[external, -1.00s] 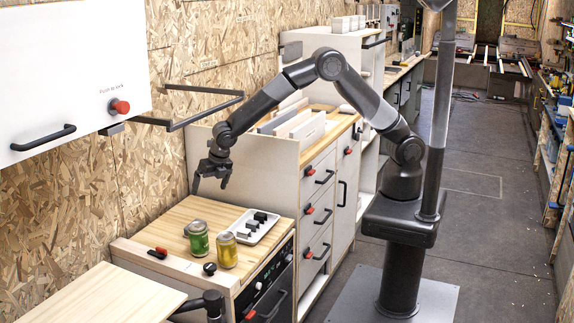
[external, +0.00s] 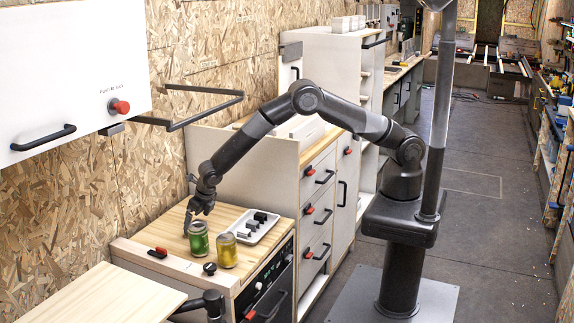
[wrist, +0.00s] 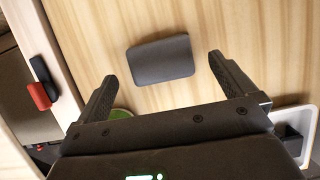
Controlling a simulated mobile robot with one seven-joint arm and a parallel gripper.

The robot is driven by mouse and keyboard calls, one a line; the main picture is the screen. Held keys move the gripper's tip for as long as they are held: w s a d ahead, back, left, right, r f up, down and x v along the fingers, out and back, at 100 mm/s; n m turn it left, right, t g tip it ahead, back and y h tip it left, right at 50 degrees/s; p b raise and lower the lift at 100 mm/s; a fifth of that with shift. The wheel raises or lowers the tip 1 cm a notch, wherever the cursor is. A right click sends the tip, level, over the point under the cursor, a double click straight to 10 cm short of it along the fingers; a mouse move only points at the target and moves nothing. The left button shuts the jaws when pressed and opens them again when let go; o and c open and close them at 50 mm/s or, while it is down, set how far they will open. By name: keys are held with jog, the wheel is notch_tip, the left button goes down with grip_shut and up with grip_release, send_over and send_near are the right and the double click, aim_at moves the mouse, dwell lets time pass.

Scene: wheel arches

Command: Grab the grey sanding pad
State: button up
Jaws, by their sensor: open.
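The grey sanding pad (wrist: 160,60) is a dark, rounded rectangle lying flat on the wooden counter top in the wrist view. My gripper (wrist: 161,67) is open, with one finger to the left and one to the right of the pad. In this view the pad lies between and slightly beyond the fingertips, with clear wood on both sides. In the external view my gripper (external: 188,231) points down low over the counter, behind the green can. The pad cannot be made out there.
A green can (external: 198,240) stands close to my gripper, with a yellow can (external: 227,251) to its right. A white tray (external: 238,238) with dark blocks lies behind them. A red and black item (external: 158,252) is at the counter's left edge. The wall (external: 150,180) is close behind.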

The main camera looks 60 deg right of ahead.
jog(key=shift+x, duration=2.2)
jog(key=shift+c, duration=0.4)
jog(key=c, duration=0.8)
jog(key=shift+r, duration=0.1)
jog(key=shift+c, duration=0.2)
